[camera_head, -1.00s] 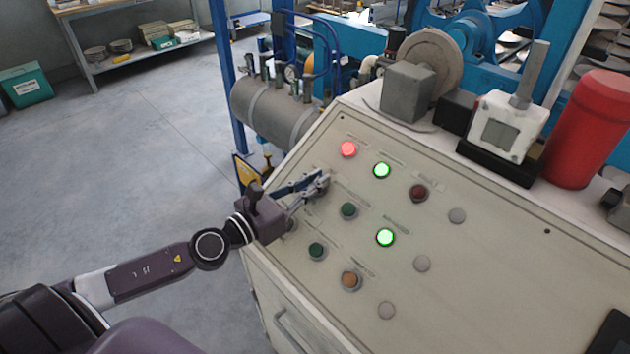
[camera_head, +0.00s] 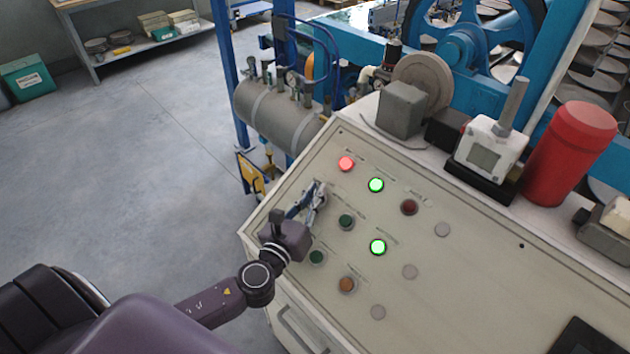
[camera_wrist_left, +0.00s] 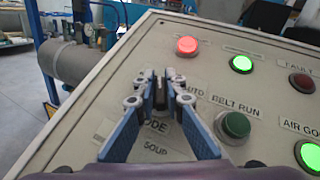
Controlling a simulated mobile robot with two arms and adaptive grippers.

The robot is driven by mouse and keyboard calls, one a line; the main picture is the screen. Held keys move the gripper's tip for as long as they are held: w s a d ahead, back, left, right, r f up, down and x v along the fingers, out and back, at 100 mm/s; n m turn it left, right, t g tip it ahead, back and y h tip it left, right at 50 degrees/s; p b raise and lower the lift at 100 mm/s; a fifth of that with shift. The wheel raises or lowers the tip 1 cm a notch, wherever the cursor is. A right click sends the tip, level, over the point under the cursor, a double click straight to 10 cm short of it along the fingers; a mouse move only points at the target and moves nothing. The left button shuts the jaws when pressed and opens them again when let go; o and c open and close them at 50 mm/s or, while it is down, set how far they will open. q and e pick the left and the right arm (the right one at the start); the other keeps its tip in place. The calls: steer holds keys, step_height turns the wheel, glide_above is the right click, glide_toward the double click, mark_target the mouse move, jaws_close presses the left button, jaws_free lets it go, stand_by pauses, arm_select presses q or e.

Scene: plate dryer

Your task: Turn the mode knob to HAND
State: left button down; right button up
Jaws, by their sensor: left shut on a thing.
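The mode knob (camera_wrist_left: 159,94) is a small dark piece between my left fingertips in the left wrist view. My left gripper (camera_wrist_left: 158,90) is shut on it. In the head view my left gripper (camera_head: 319,190) is at the upper left of the sloped control panel (camera_head: 470,290), and its fingers hide the knob. The left wrist view shows "AUTO" just right of the fingertips and a label ending in "ODE" below them, partly covered by the fingers. I cannot read a HAND label or tell which way the knob points. My right gripper is not in view.
A lit red lamp (camera_head: 346,163) and a lit green lamp (camera_head: 376,185) sit above and right of the gripper. A dark green button (camera_head: 346,221), marked BELT RUN, is close on its right. A red cylinder (camera_head: 570,155) stands on the panel's top ledge.

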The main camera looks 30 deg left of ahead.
arm_select(q)
steer(key=n+g+y+p, duration=0.1)
steer(key=n+y+p, duration=0.1)
steer(key=n, duration=0.1)
steer(key=shift+s+d+f, duration=0.1)
steer(key=shift+f+n+g+y+p, duration=0.15)
steer(key=shift+n+g+y+p, duration=0.35)
steer(key=shift+n+y, duration=0.45)
steer(key=shift+f+y, duration=0.1)
steer(key=shift+y, duration=0.15)
steer(key=c, duration=2.1)
jaws_free()
steer(key=shift+o, duration=0.6)
steer(key=v, duration=1.2)
steer(key=shift+s, duration=0.1)
